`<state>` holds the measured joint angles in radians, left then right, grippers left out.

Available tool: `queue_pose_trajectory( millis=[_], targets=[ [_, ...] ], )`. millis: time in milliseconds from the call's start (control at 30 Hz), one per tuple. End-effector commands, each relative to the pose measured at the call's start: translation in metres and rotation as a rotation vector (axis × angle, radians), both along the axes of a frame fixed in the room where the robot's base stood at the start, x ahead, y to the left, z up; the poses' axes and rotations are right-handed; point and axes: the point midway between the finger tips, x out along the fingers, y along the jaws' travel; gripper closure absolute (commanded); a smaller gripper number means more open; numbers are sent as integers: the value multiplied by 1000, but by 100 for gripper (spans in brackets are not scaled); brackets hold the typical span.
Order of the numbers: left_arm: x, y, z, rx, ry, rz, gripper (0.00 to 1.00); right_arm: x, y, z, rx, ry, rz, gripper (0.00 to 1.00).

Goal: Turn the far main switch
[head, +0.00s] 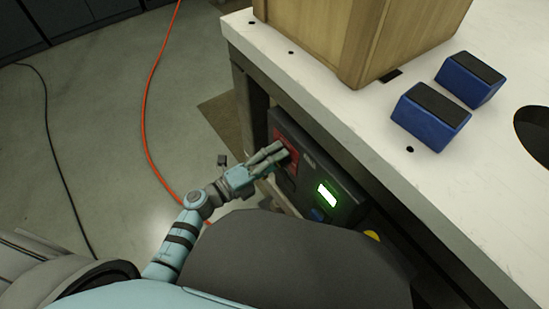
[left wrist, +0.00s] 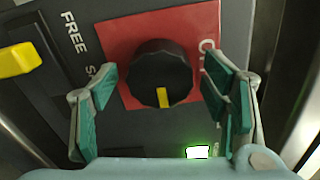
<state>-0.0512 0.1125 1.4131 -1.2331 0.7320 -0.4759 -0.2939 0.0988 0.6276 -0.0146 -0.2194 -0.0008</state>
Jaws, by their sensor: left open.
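The main switch is a round black knob (left wrist: 160,72) with a yellow mark, on a red square plate (left wrist: 118,40). In the left wrist view the yellow mark lies at the lower edge of the knob. In the head view the red plate (head: 291,172) shows on the dark panel at the table's side, partly hidden by my gripper. My left gripper (head: 274,156) is at the plate. In the left wrist view its green-padded fingers (left wrist: 160,80) are open, one on each side of the knob, with a gap visible on the left. My right gripper is not in view.
The dark panel (head: 345,203) also holds a lit green display (head: 327,195). A yellow handle (left wrist: 20,60) lies left of the knob, by the word FREE. Above, the white tabletop (head: 300,68) carries a wooden box (head: 330,35) and two blue blocks (head: 425,128).

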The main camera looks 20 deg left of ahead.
Motion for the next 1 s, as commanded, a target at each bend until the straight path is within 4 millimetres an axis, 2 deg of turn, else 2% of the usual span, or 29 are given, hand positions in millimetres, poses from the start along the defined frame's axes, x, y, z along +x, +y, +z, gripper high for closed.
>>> queue_pose_trajectory(
  millis=[167, 267, 500, 600, 733, 1000],
  targets=[
    [-7, 6, -1, 2, 2, 1, 32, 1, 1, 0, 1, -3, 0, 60],
    [-22, 18, -1, 3, 3, -1, 32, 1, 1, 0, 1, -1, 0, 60],
    [-73, 60, 0, 2, 4, -2, 32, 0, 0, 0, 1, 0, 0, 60],
    [-86, 72, 0, 2, 3, -1, 32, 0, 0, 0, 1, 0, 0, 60],
    [-93, 77, 1, 1, 0, 0, 32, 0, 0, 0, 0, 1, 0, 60],
    [-93, 77, 1, 0, 0, 0, 32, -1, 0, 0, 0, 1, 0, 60]
  ],
)
